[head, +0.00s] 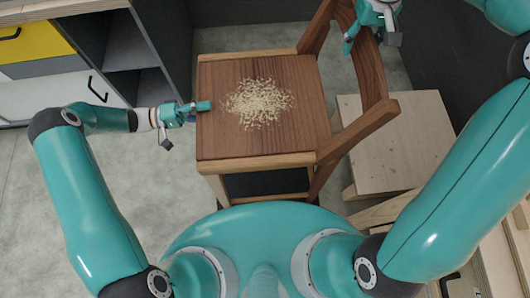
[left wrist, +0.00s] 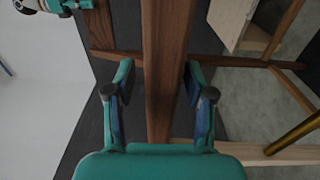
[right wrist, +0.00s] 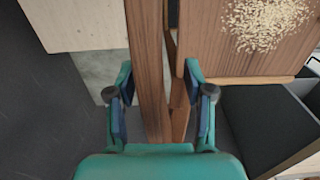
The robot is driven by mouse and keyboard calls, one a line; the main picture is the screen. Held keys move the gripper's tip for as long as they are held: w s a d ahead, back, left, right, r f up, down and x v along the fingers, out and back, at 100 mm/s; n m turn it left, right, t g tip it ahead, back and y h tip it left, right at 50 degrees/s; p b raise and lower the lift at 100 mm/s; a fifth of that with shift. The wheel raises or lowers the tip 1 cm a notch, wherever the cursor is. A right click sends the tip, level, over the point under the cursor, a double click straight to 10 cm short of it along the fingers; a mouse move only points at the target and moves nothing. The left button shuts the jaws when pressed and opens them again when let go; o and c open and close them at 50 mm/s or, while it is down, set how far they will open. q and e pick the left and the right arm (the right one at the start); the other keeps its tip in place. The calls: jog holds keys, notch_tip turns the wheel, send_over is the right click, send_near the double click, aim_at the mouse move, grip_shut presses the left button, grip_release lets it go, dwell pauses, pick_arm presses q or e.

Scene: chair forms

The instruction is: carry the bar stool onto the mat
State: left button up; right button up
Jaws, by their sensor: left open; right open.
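The bar stool has a brown wooden seat (head: 215,135) with paler wood edges and a backrest (head: 368,65) on the right. It stands upright in the head view. My left gripper (head: 203,106) is open at the seat's left edge. In the left wrist view its fingers stand on both sides of a brown board (left wrist: 165,40), with gaps. My right gripper (head: 354,38) is open at the backrest. In the right wrist view its fingers are either side of the brown top rail (right wrist: 147,60), with gaps. A dark patch (head: 265,183) shows below the seat; I cannot tell whether it is the mat.
A heap of pale shavings or grains (head: 258,103) lies loose on the seat. A light wooden table (head: 405,140) stands close on the right. A cabinet with yellow and white drawers (head: 35,42) and open grey shelves is at the left. Grey floor (head: 60,175) is clear at lower left.

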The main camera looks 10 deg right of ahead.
jog(key=shift+r, duration=0.25)
notch_tip(320, 180, up, 11)
jog(key=shift+w+r, duration=0.1)
pick_arm(q)
jog(key=a, duration=0.8)
jog(key=shift+a, duration=0.4)
pick_arm(e)
jog(key=shift+r, duration=0.1)
pick_arm(q)
jog(key=shift+s+f, duration=0.1)
